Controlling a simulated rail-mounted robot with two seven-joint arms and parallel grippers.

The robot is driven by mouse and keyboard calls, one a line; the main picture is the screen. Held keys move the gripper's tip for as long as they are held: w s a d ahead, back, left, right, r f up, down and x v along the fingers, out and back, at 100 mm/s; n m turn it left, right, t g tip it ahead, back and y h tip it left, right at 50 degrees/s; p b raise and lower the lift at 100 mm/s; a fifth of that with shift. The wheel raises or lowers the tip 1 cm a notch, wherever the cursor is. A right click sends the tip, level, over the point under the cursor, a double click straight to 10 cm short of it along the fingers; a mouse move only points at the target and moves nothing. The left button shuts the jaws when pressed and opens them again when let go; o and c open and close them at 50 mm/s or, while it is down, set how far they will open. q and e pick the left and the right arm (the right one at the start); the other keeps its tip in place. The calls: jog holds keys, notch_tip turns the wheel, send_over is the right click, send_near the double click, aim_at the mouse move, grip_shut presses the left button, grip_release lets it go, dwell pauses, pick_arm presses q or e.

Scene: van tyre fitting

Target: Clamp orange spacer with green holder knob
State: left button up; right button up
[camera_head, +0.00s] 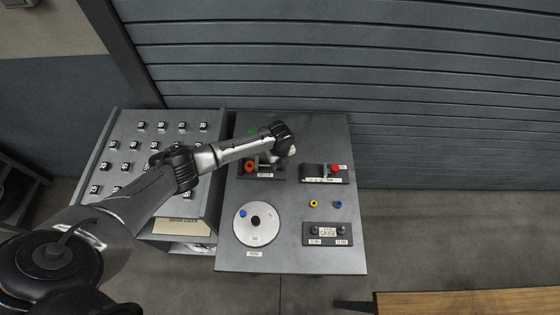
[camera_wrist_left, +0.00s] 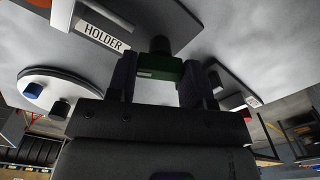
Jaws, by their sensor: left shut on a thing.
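The holder (camera_head: 264,176) is a dark block with a white label, near the far left of the grey bench. The orange spacer (camera_head: 249,166) is a round ring at the holder's left side. My left gripper (camera_wrist_left: 158,84) is shut on the green holder knob (camera_wrist_left: 170,68), with one finger on each side of it. In the head view my left wrist covers the right part of the holder and hides the fingertips and the knob. Only an orange edge shows at the top left of the wrist view, so I cannot tell whether the spacer is clamped.
A fixture with a red knob (camera_head: 335,168) stands right of the holder. A pale disc (camera_head: 256,224), a yellow ring (camera_head: 314,203), a blue ring (camera_head: 337,204) and a gauge block (camera_head: 327,233) are nearer. A cabinet with several numbered pieces (camera_head: 162,126) adjoins on the left.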

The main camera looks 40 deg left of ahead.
pick_arm(q)
jog(key=o, duration=0.9)
jog(key=shift+r, duration=0.15)
notch_tip(320, 180, up, 14)
jog(key=shift+f, duration=0.2)
dwell(0.4)
